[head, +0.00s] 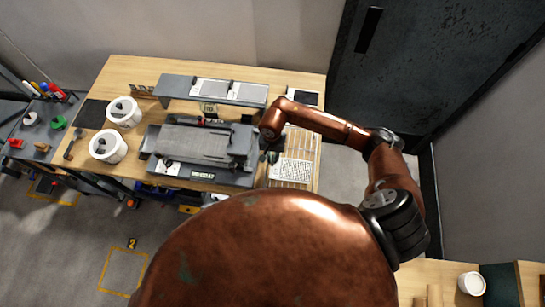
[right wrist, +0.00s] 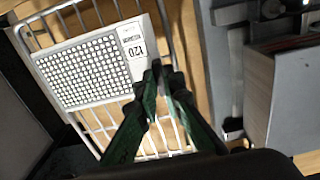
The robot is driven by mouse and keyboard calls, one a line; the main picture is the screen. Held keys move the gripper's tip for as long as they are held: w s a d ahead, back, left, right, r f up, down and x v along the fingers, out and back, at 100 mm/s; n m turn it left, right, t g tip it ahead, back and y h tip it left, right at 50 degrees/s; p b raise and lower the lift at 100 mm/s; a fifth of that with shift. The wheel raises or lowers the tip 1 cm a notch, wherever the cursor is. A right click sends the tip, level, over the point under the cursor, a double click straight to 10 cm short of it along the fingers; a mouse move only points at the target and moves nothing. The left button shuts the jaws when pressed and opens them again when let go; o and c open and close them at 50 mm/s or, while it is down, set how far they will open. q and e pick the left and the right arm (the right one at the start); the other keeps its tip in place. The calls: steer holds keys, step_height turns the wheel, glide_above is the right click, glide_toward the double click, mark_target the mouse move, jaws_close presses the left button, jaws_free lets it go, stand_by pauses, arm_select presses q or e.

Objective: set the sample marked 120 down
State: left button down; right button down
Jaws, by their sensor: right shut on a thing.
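The sample marked 120 (right wrist: 85,72) is a flat pale panel with a grid of dark-rimmed round holes and a white label at one end. It also shows in the head view (head: 290,171), over the slatted rack (head: 299,141). My right gripper (right wrist: 162,78) is shut on the panel's edge near the label. The panel lies over the rack's metal bars (right wrist: 102,13); I cannot tell whether it touches them. In the head view my right gripper (head: 270,156) is small and partly hidden by my arm. My left gripper is not in view.
A grey machine (head: 200,150) stands left of the rack, close to my right gripper. A grey raised shelf (head: 212,91) with panels is behind it. Two white tubs (head: 108,146) stand on the wooden table (head: 135,70) at left. A dark door (head: 430,70) is at the right.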

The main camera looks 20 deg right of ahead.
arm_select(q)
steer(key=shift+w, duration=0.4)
arm_select(e)
steer(key=shift+f, duration=0.2)
steer(key=shift+f, duration=0.15)
steer(key=c, duration=2)
jaws_free()
steer(key=shift+c, duration=0.2)
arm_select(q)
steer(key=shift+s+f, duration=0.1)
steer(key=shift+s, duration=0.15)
